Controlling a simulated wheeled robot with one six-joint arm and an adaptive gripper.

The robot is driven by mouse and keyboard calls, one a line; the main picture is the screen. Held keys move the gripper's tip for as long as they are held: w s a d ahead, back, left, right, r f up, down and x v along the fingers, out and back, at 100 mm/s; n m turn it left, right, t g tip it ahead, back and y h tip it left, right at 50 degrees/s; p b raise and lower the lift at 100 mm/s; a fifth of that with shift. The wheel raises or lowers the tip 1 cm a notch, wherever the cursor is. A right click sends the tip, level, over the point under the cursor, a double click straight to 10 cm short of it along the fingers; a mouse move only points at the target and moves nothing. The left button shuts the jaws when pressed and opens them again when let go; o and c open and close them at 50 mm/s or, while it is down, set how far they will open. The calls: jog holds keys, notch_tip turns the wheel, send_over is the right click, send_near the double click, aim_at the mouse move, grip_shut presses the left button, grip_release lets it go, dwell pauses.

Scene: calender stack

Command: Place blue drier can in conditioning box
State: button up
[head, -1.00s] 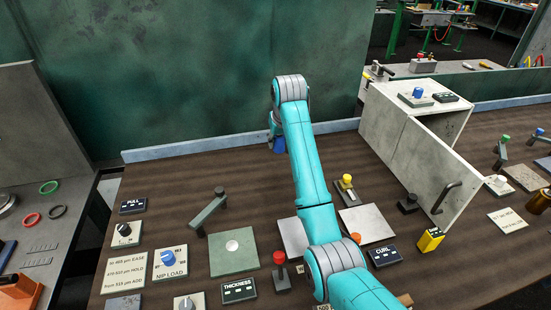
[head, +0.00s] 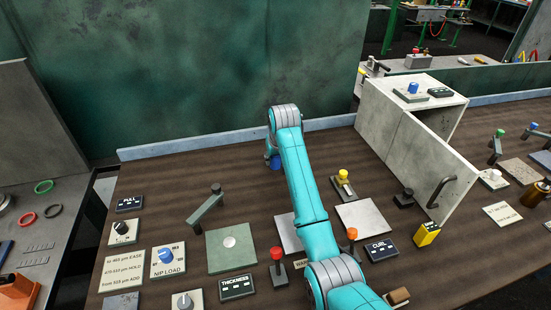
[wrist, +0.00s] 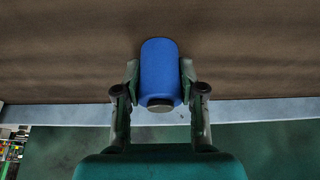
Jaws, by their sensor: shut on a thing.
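The blue drier can (wrist: 160,65) is a blue cylinder with a dark end cap. My gripper (wrist: 160,82) is shut on it, one finger on each side. In the head view the can (head: 275,162) shows below my arm's far joint, near the back of the brown table; the gripper is mostly hidden there. I cannot tell the can's height over the table. The conditioning box (head: 386,118), pale grey, stands at the back right. Its door (head: 429,166), with a dark handle, stands open toward the front. Most of its inside is hidden behind the door.
A pale back rail (head: 200,146) and green wall (head: 190,70) lie behind the can. A yellow-knobbed lever (head: 343,182), grey plate (head: 362,216) and black-based knob (head: 405,198) stand between my arm and the box. Bare table lies left of the can.

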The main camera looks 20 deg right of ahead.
jog(key=shift+f, duration=0.15)
jog(key=o, duration=1.2)
jog(key=v, duration=1.1)
jog(key=shift+r, duration=0.3)
jog(key=shift+o, duration=0.3)
jog(key=shift+r, duration=0.2)
jog(key=shift+w+x, duration=0.2)
jog(key=shift+x, duration=6.15)
